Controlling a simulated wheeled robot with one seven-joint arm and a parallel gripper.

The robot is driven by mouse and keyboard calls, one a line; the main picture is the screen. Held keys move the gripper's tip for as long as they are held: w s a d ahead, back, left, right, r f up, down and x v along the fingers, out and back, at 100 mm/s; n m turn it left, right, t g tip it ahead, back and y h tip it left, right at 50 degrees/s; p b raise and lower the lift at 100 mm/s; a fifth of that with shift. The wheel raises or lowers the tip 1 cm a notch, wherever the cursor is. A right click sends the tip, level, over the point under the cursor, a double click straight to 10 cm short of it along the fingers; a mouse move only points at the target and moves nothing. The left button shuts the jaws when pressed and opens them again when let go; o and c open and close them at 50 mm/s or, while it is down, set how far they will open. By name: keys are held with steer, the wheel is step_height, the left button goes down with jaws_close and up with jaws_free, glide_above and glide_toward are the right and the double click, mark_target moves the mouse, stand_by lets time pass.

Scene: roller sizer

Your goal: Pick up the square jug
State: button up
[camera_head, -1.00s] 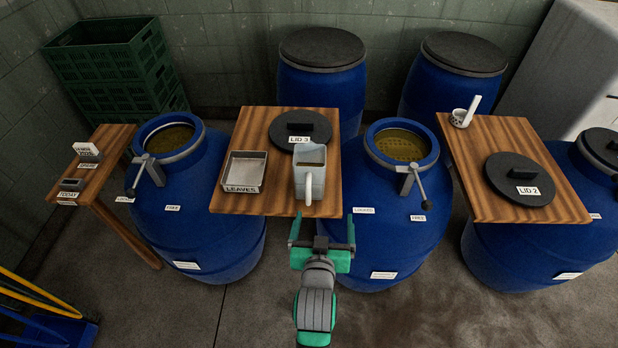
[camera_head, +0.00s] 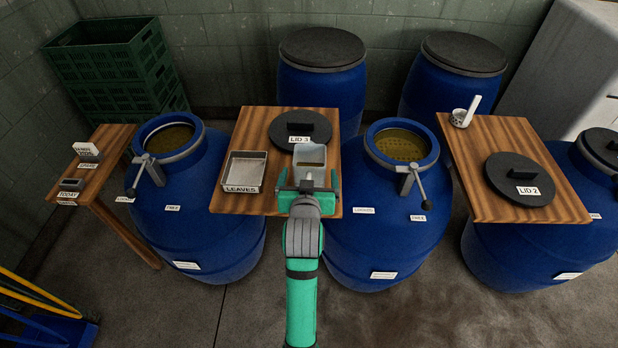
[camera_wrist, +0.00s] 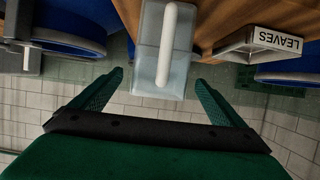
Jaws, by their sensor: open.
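The square jug (camera_head: 309,155) is a pale grey-blue, square-sided jug standing on the middle wooden board. Its white handle faces my gripper and shows in the wrist view, where the jug (camera_wrist: 147,72) lies just ahead of the fingers. My gripper (camera_head: 308,178) is open at the near side of the jug and hides its lower part in the head view. In the wrist view the two green fingers of my gripper (camera_wrist: 158,82) are spread wide, one toward each side of the jug. I see no contact between the fingers and the jug.
A LEAVES tray (camera_head: 246,170) sits left of the jug, and the black LID 3 (camera_head: 300,125) lies behind it. Open blue barrels stand left (camera_head: 205,225) and right (camera_head: 385,235) of the wooden board (camera_head: 228,202). LID 2 (camera_head: 520,178) lies on the right board.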

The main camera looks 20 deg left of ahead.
mark_target(311, 158)
steer(key=shift+x, duration=2.7)
steer(key=shift+a, duration=0.1)
steer(key=shift+s+a, duration=0.1)
steer(key=c, duration=0.3)
steer(key=shift+d, duration=0.3)
steer(key=c, duration=1)
steer(key=shift+d+r, duration=0.1)
steer(key=c, duration=0.4)
steer(key=shift+r, duration=0.1)
